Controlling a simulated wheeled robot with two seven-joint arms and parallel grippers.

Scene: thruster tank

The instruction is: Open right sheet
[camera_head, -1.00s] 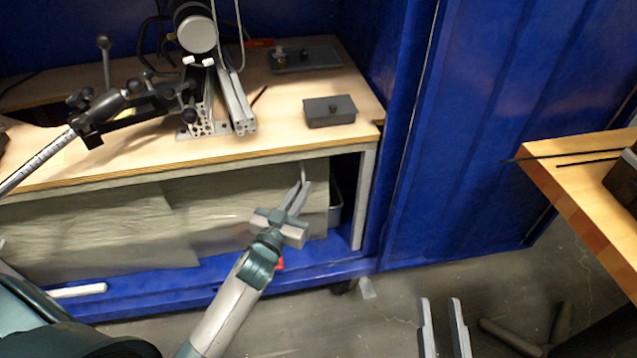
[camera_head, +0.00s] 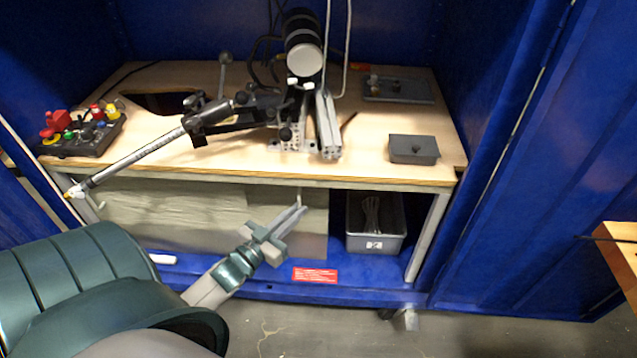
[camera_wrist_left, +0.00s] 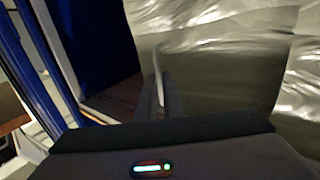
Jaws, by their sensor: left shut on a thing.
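The right sheet (camera_head: 316,228), a dull olive-grey panel, hangs under the bench top and overlaps the left sheet (camera_head: 165,205). Its right edge stands left of a grey bin, leaving a gap open at the right. My left gripper (camera_head: 299,209) is at the right sheet, shut on its thin pale handle (camera_head: 299,193). The left wrist view shows the handle (camera_wrist_left: 157,62) rising from between the fingers (camera_wrist_left: 166,92), beside the shiny sheet (camera_wrist_left: 215,75). The fingers hide the handle's lower part. My right gripper is out of view.
The grey bin (camera_head: 375,243) stands inside the opening, before the right bench leg (camera_head: 429,235). The bench top (camera_head: 350,165) holds a camera-like device (camera_head: 303,45), a control box (camera_head: 85,138) and a small grey box (camera_head: 414,149). A blue cabinet wall (camera_head: 505,200) rises at right.

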